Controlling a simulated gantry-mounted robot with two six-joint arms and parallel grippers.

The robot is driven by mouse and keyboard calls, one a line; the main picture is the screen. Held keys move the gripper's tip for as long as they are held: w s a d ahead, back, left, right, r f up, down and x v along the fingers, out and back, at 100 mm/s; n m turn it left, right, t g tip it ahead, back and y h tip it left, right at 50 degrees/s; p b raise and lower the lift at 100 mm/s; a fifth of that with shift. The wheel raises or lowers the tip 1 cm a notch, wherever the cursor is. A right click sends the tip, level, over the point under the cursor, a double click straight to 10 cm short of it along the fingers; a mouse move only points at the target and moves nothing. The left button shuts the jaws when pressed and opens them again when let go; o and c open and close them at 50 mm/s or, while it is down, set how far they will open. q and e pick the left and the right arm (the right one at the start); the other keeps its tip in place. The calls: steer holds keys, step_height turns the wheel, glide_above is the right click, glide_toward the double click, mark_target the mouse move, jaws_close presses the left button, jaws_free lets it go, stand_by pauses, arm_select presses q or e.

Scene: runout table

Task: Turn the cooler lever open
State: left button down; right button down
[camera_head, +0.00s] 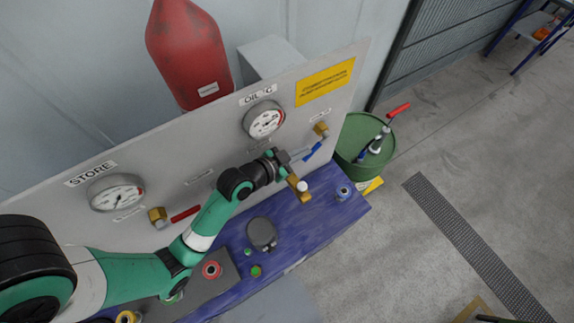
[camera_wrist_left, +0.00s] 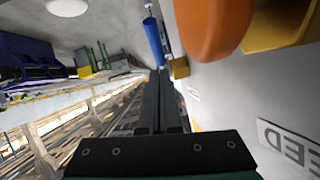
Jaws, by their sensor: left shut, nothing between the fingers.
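A blue lever (camera_head: 313,150) hangs from a brass valve (camera_head: 321,129) at the right end of the grey panel, below the yellow sign. The label near this valve is too small to read, so I cannot confirm it is the cooler lever. My left gripper (camera_head: 294,156) is shut and empty, just left of the blue lever. In the left wrist view, the closed fingers (camera_wrist_left: 160,82) point toward the blue lever (camera_wrist_left: 153,40) and a small brass part (camera_wrist_left: 180,68). I cannot tell whether the fingertips touch the lever. My right gripper is not in view.
A brass fitting with a white cap (camera_head: 302,186) is under my left wrist. An orange handle (camera_wrist_left: 210,22) is close in the left wrist view. A red lever (camera_head: 185,213) sits left on the panel. A green drum (camera_head: 354,137) stands right of the blue bench (camera_head: 290,240).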

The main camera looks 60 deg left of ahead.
arm_select(q)
steer(key=s+d+r+p, duration=0.5)
steer(key=s+d+r, duration=0.2)
steer(key=s+r, duration=0.2)
steer(key=s, duration=0.2)
steer(key=shift+s+d+r, duration=0.2)
steer(key=shift+s+d, duration=0.1)
